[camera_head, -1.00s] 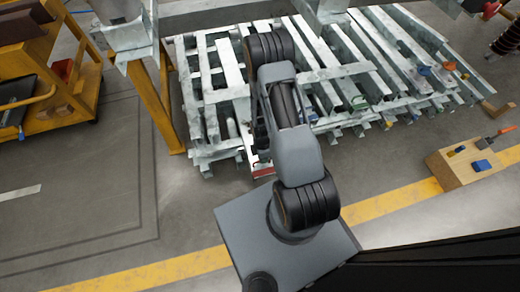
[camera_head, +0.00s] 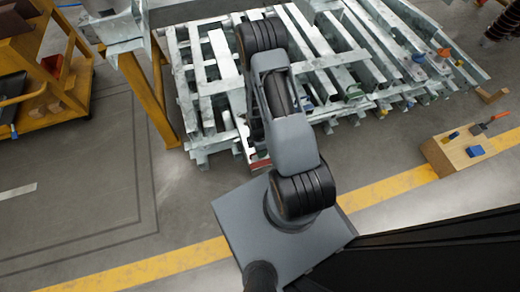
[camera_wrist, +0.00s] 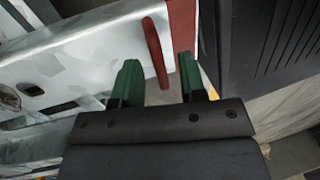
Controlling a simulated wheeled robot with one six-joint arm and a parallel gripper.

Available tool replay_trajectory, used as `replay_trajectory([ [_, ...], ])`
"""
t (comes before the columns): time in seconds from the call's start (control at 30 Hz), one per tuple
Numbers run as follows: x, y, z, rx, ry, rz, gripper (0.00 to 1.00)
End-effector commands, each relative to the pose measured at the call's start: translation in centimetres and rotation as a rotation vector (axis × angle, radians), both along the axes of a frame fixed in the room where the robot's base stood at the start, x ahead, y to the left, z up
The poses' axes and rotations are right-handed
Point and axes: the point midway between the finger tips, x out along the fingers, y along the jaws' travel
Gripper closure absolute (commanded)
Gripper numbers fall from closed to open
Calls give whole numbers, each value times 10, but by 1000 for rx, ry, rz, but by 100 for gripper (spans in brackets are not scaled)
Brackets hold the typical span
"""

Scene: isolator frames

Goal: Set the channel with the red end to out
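The channel with the red end (camera_wrist: 183,30) lies in the wrist view as a pale metal bar (camera_wrist: 90,52) with a red band at its end. A narrow red tab (camera_wrist: 155,50) stands out at that end. My gripper (camera_wrist: 160,75) is open, with its two green fingers apart. The tab's lower end shows between the fingers, with gaps on both sides; I cannot tell whether it touches either. In the head view the red end (camera_head: 259,164) shows small at the rack's near edge. My arm hides part of the channel, and the gripper is not clearly visible there.
A rack of several galvanised channels (camera_head: 215,80) fills the upper middle, some with coloured ends. A yellow post (camera_head: 150,100) stands at its left. A wooden block (camera_head: 440,158) with small blue items is at the right. A yellow cart (camera_head: 60,90) stands left. Floor at lower left is clear.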

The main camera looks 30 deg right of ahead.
Motion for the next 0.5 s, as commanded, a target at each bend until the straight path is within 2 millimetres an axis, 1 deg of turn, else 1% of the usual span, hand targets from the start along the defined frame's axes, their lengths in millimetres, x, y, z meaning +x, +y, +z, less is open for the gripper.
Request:
replay_trajectory([
  [0.17,5,0,25,0,-3,2,62],
  [0.3,11,-1,54,-1,-5,2,62],
  [0.5,18,-3,93,0,-3,2,62],
])
